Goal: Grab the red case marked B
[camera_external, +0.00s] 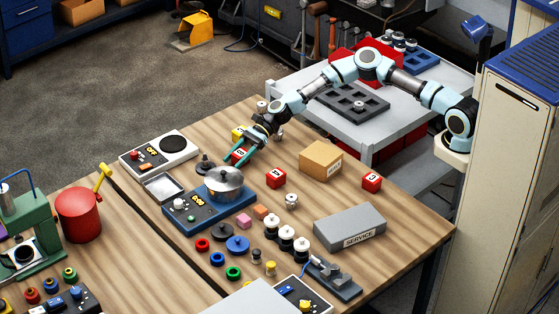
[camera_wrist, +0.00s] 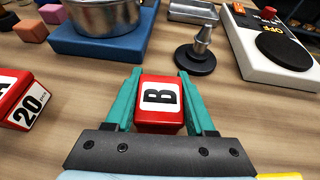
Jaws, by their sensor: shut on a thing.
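The red case marked B (camera_wrist: 158,103) sits between the two teal fingers of my gripper (camera_wrist: 156,88) in the wrist view. Its white label with a black B faces the camera. In the external view my gripper (camera_external: 237,156) is shut on the red case (camera_external: 240,155), near the back edge of the wooden table. Whether the case touches the table is hard to tell. Another red case marked A and 20 (camera_wrist: 22,100) lies left of my gripper in the wrist view. Two more red cases, one in the middle (camera_external: 276,178) and one at the right (camera_external: 371,181), stand apart on the table.
A blue scale with a metal pot (camera_external: 224,182) and a black weight stand (camera_wrist: 195,57) are close by. A white scale (camera_external: 160,152) is to the left. A cardboard box (camera_external: 320,160) and grey SERVICE box (camera_external: 349,227) stand to the right. Some wood around the cases is clear.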

